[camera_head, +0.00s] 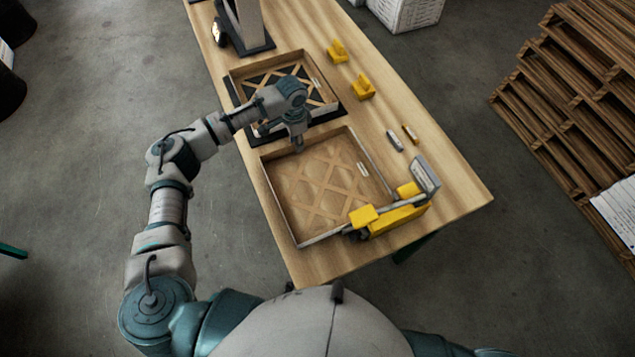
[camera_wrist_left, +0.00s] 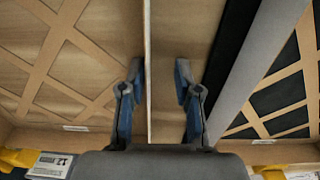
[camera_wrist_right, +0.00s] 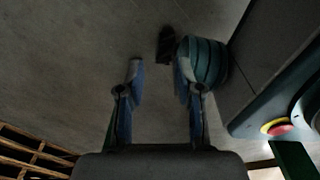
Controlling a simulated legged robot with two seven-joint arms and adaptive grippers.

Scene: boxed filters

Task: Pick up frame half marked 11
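A shallow wooden frame half with a lattice floor (camera_head: 325,180) lies on the near part of the table. A second lattice frame with black filter material (camera_head: 275,68) lies behind it on a dark base. I cannot read a number on either frame in the head view. My left gripper (camera_head: 298,146) is at the near frame's far wall. In the left wrist view, my left gripper (camera_wrist_left: 158,85) is open, its fingers on either side of a thin upright wooden wall (camera_wrist_left: 148,50); a gap shows on the right side. My right gripper (camera_wrist_right: 157,80) is open and empty above the floor.
A yellow fixture (camera_head: 398,218) with a grey panel (camera_head: 425,174) stands at the near frame's right corner. Two yellow blocks (camera_head: 362,87) and small marker-like items (camera_head: 394,140) lie on the table (camera_head: 455,185). Wooden pallets (camera_head: 565,95) stand at the right.

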